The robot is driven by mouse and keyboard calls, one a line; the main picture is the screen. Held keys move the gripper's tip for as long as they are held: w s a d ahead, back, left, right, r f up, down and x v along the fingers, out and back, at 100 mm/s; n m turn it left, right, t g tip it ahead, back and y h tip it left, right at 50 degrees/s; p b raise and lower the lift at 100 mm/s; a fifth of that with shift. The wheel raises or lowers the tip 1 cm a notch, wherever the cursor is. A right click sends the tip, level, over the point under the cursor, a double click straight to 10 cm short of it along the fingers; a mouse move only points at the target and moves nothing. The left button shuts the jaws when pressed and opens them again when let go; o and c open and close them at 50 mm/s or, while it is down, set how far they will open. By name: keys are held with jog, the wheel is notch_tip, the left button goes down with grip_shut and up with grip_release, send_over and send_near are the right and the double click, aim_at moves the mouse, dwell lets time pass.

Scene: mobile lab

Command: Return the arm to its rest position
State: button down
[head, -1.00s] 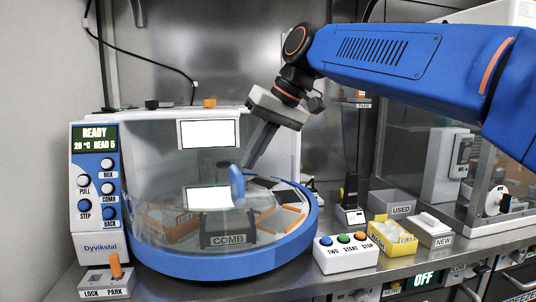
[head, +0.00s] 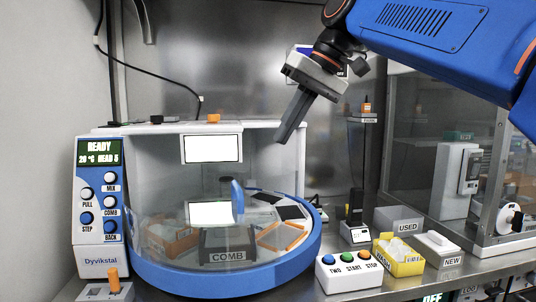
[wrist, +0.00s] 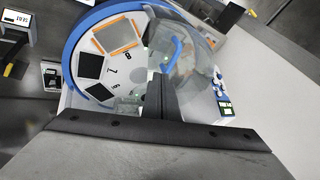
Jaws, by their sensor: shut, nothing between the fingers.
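My gripper (head: 292,117) is shut and empty. It hangs tilted above the right side of the Dyvikstal machine (head: 196,273), in front of the steel back wall, touching nothing that I can see. In the wrist view my shut fingers (wrist: 162,84) point down towards the machine's round blue-rimmed deck. My blue arm reaches in from the upper right of the head view.
The machine's clear cover has a blue handle (head: 237,200). A three-button box (head: 348,273), a yellow WASH box (head: 398,258), a USED bin (head: 410,218) and a NEW box (head: 437,246) stand to the right. A glass-walled cabinet (head: 450,170) stands behind them.

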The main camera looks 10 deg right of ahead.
jog(key=s+d+f+m+h, duration=0.1)
jog(key=s+d+f, duration=0.4)
jog(key=f, duration=0.9)
jog(key=s+d+f+m+t+h, duration=0.1)
jog(key=s+d+f, duration=0.5)
jog(key=f, duration=0.8)
jog(key=s+d+f+m+t+h, duration=0.1)
jog(key=s+d+f+h, duration=0.2)
jog(key=f, duration=1.2)
jog(key=s+d, duration=0.3)
jog(key=s, duration=0.2)
jog(key=shift+s+d+m, duration=0.15)
jog(key=shift+d+m, duration=0.1)
jog(key=shift+m, duration=0.15)
